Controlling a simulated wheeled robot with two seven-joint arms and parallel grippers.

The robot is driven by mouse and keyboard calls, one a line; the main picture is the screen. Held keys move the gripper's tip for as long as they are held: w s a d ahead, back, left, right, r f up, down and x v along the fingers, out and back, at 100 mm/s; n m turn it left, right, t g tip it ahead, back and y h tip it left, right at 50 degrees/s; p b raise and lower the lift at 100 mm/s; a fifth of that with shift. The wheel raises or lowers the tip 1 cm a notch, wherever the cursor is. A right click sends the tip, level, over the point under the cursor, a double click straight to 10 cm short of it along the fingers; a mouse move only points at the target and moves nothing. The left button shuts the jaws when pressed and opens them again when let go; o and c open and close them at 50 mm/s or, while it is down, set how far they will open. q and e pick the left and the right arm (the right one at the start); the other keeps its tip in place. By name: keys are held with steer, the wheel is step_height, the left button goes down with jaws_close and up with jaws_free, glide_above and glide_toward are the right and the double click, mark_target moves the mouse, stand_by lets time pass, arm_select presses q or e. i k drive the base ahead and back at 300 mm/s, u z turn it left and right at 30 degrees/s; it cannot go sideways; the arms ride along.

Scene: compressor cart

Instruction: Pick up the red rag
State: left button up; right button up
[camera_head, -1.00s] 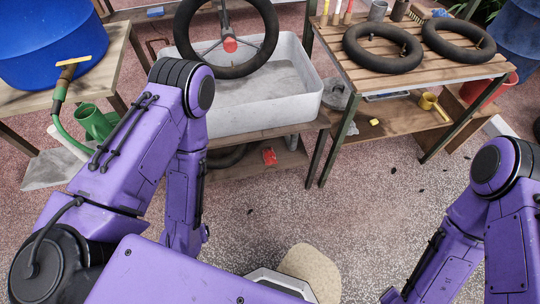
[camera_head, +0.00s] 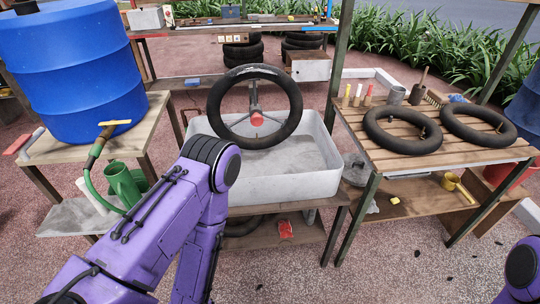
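A small, crumpled-looking red item that looks like the red rag (camera_head: 286,228) lies on the lower wooden shelf (camera_head: 265,240) under the grey basin. It is small in the view, so its exact shape is hard to tell. My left arm comes in from the lower left and bends at an elbow just left of the basin. Its gripper is out of view. Only a purple piece of my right arm shows at the lower right edge, and its gripper is also out of view.
A slatted table (camera_head: 420,150) with two inner tubes stands at right.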

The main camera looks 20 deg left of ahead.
mark_target(285, 228)
steer(key=z, duration=0.55)
steer(key=k, duration=0.65)
steer(key=z, duration=0.7)
steer(key=i, duration=1.65)
steer(key=u, duration=1.45)
steer(key=i, duration=0.5)
steer(key=u, duration=0.4)
